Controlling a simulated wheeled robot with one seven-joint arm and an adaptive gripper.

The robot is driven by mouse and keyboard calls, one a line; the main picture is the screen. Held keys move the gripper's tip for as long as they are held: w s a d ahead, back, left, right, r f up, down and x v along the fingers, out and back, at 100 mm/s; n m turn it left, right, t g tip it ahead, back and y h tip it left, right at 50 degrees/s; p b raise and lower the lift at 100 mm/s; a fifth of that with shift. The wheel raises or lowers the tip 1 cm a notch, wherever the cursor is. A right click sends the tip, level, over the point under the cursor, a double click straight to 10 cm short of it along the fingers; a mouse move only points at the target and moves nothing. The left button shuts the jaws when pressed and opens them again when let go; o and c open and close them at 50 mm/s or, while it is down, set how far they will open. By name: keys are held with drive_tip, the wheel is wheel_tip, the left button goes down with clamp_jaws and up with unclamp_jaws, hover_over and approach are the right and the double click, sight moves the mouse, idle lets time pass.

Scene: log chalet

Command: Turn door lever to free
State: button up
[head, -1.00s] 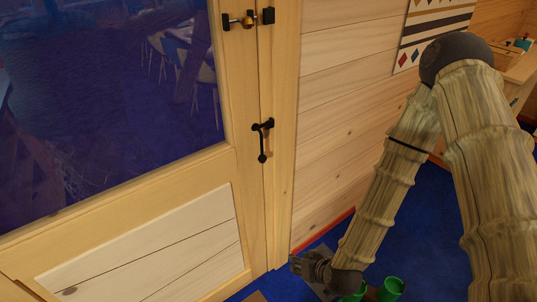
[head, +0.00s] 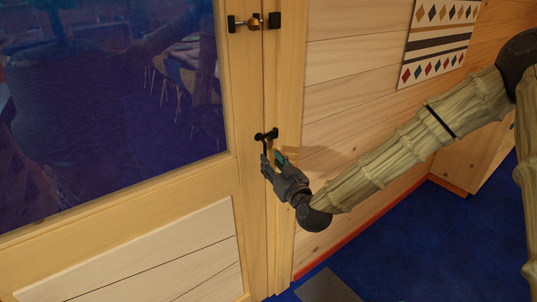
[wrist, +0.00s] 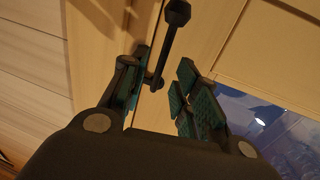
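My gripper (wrist: 160,88) is open, with one teal-padded finger on each side of the lever. There is a clear gap on the right finger's side.
The plank wall (head: 345,100) with a patterned hanging (head: 440,42) is to the right. The blue floor (head: 400,245) below my arm is mostly clear, with a grey mat (head: 327,287) near the door.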

drive_tip(key=shift+p+x, duration=0.3)
drive_tip(key=shift+x, duration=2.35)
clamp_jaws()
